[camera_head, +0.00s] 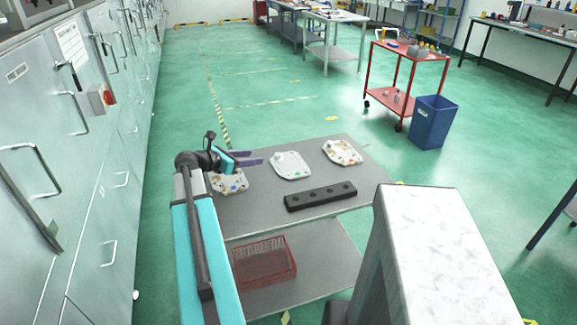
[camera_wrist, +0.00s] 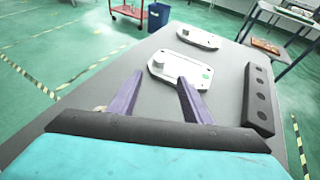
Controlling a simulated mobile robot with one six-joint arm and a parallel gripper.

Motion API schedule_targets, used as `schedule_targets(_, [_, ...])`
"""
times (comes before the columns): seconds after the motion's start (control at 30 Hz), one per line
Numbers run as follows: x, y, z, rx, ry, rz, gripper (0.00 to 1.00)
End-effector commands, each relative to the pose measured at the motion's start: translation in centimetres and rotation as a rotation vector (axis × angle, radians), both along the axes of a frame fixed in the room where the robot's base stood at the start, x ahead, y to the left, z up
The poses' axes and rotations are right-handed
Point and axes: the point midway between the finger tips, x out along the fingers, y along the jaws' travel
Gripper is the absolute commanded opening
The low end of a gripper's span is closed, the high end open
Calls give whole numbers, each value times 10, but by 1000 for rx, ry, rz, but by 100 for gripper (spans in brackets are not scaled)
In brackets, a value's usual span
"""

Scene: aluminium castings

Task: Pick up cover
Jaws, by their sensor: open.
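Three pale, flat castings lie in a row on a grey table top. The left one (camera_head: 230,184) has coloured spots and is partly hidden by my gripper. The middle one (camera_head: 292,165) is a plain pale plate with a raised boss; it also shows ahead of the fingers in the wrist view (camera_wrist: 196,73). The right one (camera_head: 343,152) has yellow-brown markings. I cannot tell for sure which is the cover. My gripper (camera_head: 258,157) is open and empty, above the left casting and left of the middle one. Its purple fingers (camera_wrist: 165,64) stand apart.
A black bar with holes (camera_head: 320,196) lies along the near side of the table (camera_head: 254,205). A red wire basket (camera_head: 264,264) sits on the lower shelf. Grey cabinets (camera_head: 60,150) line the left. A blue bin (camera_head: 433,122) and red cart (camera_head: 408,57) stand beyond.

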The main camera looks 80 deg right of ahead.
Motion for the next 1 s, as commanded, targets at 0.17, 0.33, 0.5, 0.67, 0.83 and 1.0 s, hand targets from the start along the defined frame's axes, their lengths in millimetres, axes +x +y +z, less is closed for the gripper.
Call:
schedule_targets(0.17, [-9,-12,-5,0,1,-2,45])
schedule_targets(0.33, [-23,-29,-14,2,1,-1,45])
schedule_targets(0.5, [-37,-46,-23,1,0,-1,45])
schedule_targets(0.67, [-46,-57,-30,1,-1,0,45])
schedule_targets(0.83, [-48,-59,-32,0,-1,2,45])
schedule_targets(1.0, [-48,-59,-32,0,-1,2,45])
